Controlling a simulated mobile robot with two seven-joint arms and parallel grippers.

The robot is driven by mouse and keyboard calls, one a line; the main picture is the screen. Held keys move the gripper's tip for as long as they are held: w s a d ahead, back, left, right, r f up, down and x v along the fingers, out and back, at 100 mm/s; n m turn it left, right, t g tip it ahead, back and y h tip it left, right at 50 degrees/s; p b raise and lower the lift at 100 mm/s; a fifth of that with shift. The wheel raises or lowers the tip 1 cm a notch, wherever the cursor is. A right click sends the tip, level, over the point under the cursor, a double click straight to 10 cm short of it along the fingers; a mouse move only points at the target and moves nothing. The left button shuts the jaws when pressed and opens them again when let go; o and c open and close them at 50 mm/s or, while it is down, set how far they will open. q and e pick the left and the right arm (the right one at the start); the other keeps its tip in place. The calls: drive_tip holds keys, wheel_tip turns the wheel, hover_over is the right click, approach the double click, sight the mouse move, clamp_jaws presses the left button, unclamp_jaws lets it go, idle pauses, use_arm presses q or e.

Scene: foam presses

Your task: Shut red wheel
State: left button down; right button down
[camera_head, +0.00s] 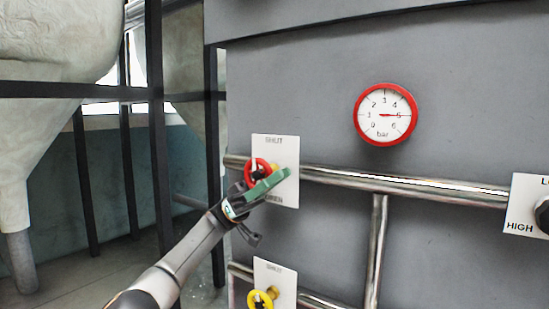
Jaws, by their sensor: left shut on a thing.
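The red wheel (251,172) sits on the upper pipe, in front of a white plate (287,148) marked SHUT at the top and OPEN at the bottom. My left gripper (262,184) comes in from the lower left and is at the wheel, its green finger crossing the wheel's lower right part. It is shut on the wheel; the exact grip is partly hidden by the finger. My right gripper is not in view.
A yellow wheel (261,300) with its own plate (275,272) is just below. A red-rimmed gauge (385,114) reads near 5 bar. A knob (543,214) is at the right edge. Dark frame posts (157,130) stand at the left.

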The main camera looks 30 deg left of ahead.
use_arm(q)
drive_tip(key=shift+f+y+p, duration=0.35)
drive_tip(key=shift+y+p, duration=0.45)
drive_tip(key=shift+y, duration=0.1)
drive_tip(key=c, duration=0.8)
unclamp_jaws()
drive_tip(key=shift+c, duration=0.2)
